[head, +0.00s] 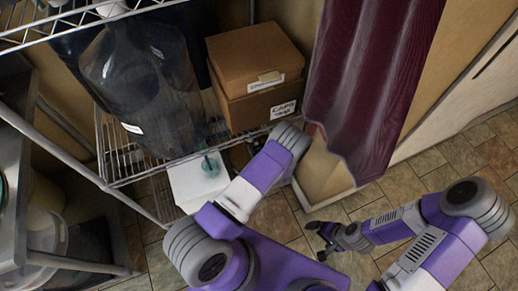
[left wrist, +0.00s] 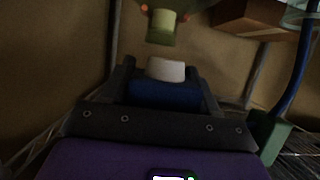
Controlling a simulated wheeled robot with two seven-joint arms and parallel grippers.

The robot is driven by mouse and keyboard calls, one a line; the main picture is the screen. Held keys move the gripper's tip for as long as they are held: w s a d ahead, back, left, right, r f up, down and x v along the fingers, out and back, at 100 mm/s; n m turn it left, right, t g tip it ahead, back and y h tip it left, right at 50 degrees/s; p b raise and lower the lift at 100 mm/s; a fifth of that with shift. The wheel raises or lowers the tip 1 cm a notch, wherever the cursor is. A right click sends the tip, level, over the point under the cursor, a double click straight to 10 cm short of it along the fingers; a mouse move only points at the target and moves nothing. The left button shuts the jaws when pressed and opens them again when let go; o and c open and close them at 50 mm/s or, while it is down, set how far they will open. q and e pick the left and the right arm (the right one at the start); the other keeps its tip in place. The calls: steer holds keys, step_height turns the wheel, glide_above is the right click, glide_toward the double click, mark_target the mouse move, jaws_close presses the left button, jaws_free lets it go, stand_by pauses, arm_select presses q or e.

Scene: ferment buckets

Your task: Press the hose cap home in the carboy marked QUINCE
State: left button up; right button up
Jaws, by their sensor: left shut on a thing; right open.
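In the left wrist view my left gripper (left wrist: 167,84) is shut on a blue piece with a pale, round top, which I take for the hose cap (left wrist: 166,92). Just beyond its top, a gap away, is an olive-green, neck-like cylinder (left wrist: 161,27) with orange spots; I cannot tell what it belongs to. In the head view large dark, see-through carboys (head: 150,85) stand on the wire shelf. One has a small white label (head: 133,129), too small to read, so I cannot tell which is QUINCE. My left fingers are hidden there. My right gripper (head: 322,240) is open and empty above the floor.
Cardboard boxes (head: 255,65), the lower labelled CAPS, stand right of the carboys. A white container (head: 192,183) with a green piece lies below. A dark red curtain (head: 370,75) hangs at right. A blue tube (left wrist: 298,75) and green block (left wrist: 270,137) are near my left gripper.

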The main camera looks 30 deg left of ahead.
arm_select(q)
steer(key=shift+w+a+f+b, duration=0.2)
steer(key=shift+w+a+b, duration=0.75)
steer(key=shift+w+a, duration=0.5)
steer(key=shift+w+a+f+b, duration=0.2)
steer(key=shift+w+a+b, duration=0.85)
steer(key=shift+a, duration=0.6)
steer(key=shift+w+a+f, duration=0.1)
steer(key=shift+w+a, duration=0.9)
steer(key=shift+a, duration=0.05)
steer(key=shift+w+a, duration=0.15)
steer(key=shift+w+a, duration=0.35)
steer(key=shift+a, duration=0.05)
steer(key=shift+f, duration=0.25)
stand_by(0.8)
steer(key=shift+f, duration=0.35)
steer(key=shift+f, duration=0.4)
stand_by(1.5)
